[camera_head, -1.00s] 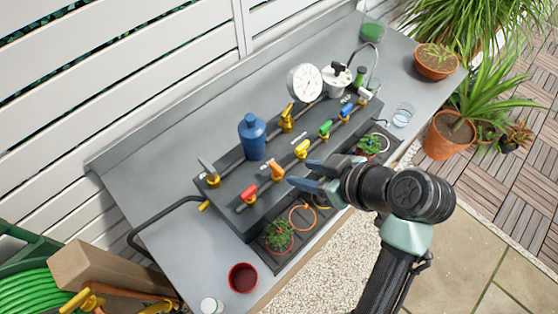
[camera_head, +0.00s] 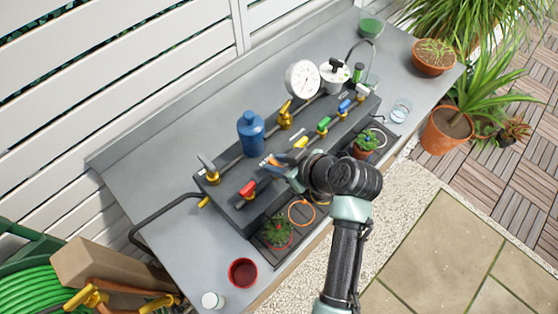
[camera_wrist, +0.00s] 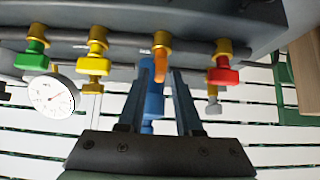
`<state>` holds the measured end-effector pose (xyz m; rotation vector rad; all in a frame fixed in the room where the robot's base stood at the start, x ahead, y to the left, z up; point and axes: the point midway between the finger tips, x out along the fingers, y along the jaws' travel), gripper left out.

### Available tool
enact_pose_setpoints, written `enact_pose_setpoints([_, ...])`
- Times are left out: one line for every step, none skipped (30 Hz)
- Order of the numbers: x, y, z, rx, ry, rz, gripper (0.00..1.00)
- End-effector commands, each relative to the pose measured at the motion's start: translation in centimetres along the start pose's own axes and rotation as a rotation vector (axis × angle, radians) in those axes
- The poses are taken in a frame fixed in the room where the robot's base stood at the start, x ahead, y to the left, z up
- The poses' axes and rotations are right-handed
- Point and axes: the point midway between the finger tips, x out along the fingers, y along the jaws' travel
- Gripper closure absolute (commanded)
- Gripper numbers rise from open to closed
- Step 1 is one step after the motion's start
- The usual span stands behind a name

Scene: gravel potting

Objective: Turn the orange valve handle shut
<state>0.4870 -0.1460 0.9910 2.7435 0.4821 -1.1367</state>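The orange valve handle (camera_wrist: 161,67) sits on a brass valve of the grey pipe, between the yellow and red handles. In the wrist view it looks narrow, and the pipe runs sideways behind it. My gripper (camera_wrist: 162,76) is open, with one fingertip on either side of the handle. I see slim gaps beside it and cannot tell whether either finger touches.
Close neighbours are the red handle (camera_head: 248,189) and yellow handle (camera_head: 301,143). Green (camera_head: 323,124) and blue (camera_head: 344,106) handles stand farther along. The blue bottle (camera_head: 251,133) is just behind. A gauge (camera_head: 302,78) stands back right; potted plants (camera_head: 277,231) sit in front.

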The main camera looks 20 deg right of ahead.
Motion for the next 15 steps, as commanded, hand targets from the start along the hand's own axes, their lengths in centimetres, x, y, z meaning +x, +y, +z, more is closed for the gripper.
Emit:
enact_pose_setpoints([-0.02,0.01,0.0,0.0,0.0,0.0,0.77])
enact_pose_setpoints([-0.02,0.0,0.0,0.0,0.0,0.0,0.83])
enact_pose_setpoints([-0.02,0.0,0.01,0.0,0.0,0.0,0.9])
enact_pose_setpoints([-0.03,0.01,0.01,0.0,0.0,0.0,0.95])
enact_pose_setpoints([-0.03,0.0,0.01,0.0,0.0,0.0,1.0])
enact_pose_setpoints([-0.03,0.0,0.01,0.0,0.0,0.0,1.0])
enact_pose_setpoints([-0.03,0.0,0.01,0.0,0.0,0.0,1.0])
enact_pose_setpoints([-0.03,0.0,0.01,0.0,0.0,0.0,1.0])
enact_pose_setpoints([-0.04,0.0,0.01,0.001,0.0,0.0,1.0])
enact_pose_setpoints([-0.04,0.0,0.02,0.001,0.0,0.0,1.0])
enact_pose_setpoints([-0.04,0.0,0.01,0.001,0.0,0.0,1.0])
enact_pose_setpoints([-0.04,0.0,0.01,0.001,0.0,0.0,1.0])
enact_pose_setpoints([-0.04,-0.01,0.02,0.001,0.0,0.0,1.0])
enact_pose_setpoints([-0.04,-0.01,0.02,0.001,0.0,0.0,1.0])
enact_pose_setpoints([-0.05,-0.02,0.01,0.003,0.0,0.002,1.0])
